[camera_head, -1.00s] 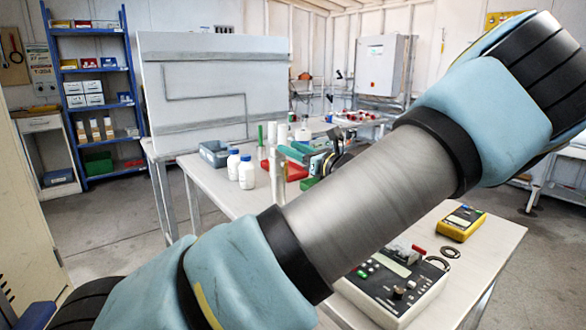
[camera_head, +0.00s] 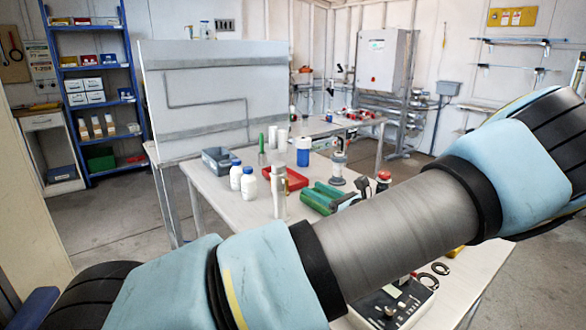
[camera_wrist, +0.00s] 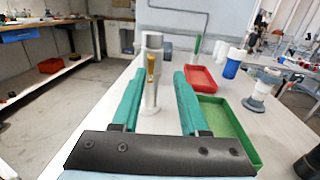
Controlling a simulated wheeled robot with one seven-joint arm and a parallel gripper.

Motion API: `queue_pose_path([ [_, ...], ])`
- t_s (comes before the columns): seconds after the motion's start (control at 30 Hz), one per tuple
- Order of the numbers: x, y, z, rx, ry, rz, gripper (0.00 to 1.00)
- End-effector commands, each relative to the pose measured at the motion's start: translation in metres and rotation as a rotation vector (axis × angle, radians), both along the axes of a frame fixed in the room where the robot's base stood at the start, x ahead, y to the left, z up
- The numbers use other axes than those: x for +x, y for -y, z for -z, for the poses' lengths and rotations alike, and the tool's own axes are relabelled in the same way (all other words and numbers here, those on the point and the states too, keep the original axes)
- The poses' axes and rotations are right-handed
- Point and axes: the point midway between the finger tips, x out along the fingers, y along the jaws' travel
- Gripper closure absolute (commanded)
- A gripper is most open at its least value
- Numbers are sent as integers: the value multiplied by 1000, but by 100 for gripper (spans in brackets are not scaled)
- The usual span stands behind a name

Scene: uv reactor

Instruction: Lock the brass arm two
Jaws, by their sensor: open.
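The brass arm (camera_wrist: 151,66) is a small brass-coloured piece upright against a pale grey post (camera_wrist: 154,92) in the wrist view. I cannot tell its lock state or read a number on it. The post also stands on the table in the head view (camera_head: 279,192). My gripper (camera_wrist: 158,75) is open, with teal fingers pointing toward the post. The post appears between the fingers in the wrist view, nearer the left one, with no visible contact. The depth between fingertips and post is unclear. My forearm covers part of the table in the head view.
A green tray (camera_wrist: 236,135) lies right of my fingers, with a red tray (camera_wrist: 205,79) behind. A blue cylinder (camera_head: 303,150) and white bottles with blue caps (camera_head: 249,187) stand nearby. A control box (camera_head: 390,302) is partly behind my forearm. Bare tabletop lies left of the post.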

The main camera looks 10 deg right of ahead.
Motion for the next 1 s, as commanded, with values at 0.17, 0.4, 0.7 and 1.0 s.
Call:
queue_pose_path([
  [0.17,-25,3,17,-5,-22,-10,56],
  [0.4,-18,-6,25,-8,-24,-17,56],
  [0.7,29,-35,23,-7,-25,-16,56],
  [1.0,59,-52,25,-7,-25,-13,56],
])
